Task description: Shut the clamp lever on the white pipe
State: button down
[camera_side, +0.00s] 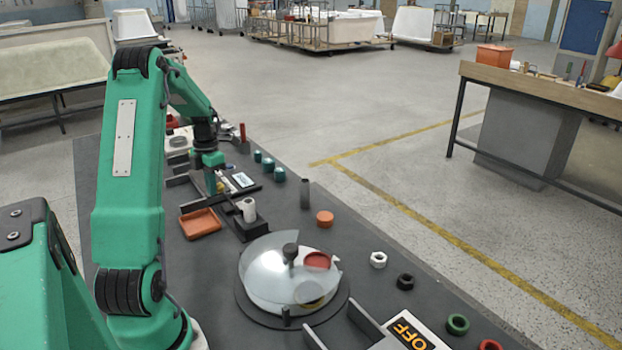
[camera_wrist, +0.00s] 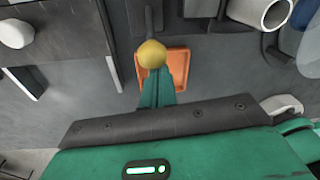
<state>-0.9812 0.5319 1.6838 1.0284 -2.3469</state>
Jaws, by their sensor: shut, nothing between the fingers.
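The white pipe (camera_side: 249,209) stands in a dark holder (camera_side: 246,226) in the side view. Its open end also shows at the upper right of the wrist view (camera_wrist: 262,12). In the wrist view a dark lever (camera_wrist: 150,20) comes down from the top edge and ends in a yellow ball knob (camera_wrist: 151,54). My gripper's teal fingers (camera_wrist: 155,74) are shut and empty, with their tips at the knob's lower edge. I cannot tell whether they touch it. In the side view my gripper (camera_side: 212,188) is low, left of the pipe, and the lever's join to the clamp is unclear.
An orange tray (camera_side: 188,224) lies left of the pipe, and in the wrist view it shows beneath the knob (camera_wrist: 184,60). Several rings and caps lie along the right of the dark bench.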

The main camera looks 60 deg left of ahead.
jog(key=shift+w+r, duration=0.15)
jog(key=shift+w, duration=0.15)
jog(key=shift+w+r, duration=0.35)
jog(key=shift+w, duration=0.45)
jog(key=w, duration=0.8)
jog(key=shift+w, duration=0.15)
jog(key=s+d+r, duration=0.1)
jog(key=s+r, duration=0.2)
jog(key=s, duration=0.2)
jog(key=w+r, duration=0.5)
jog(key=w, duration=0.3)
jog(key=shift+a+r+g, duration=0.25)
jog(key=shift+a+g, duration=0.05)
jog(key=shift+g, duration=0.1)
dwell(0.3)
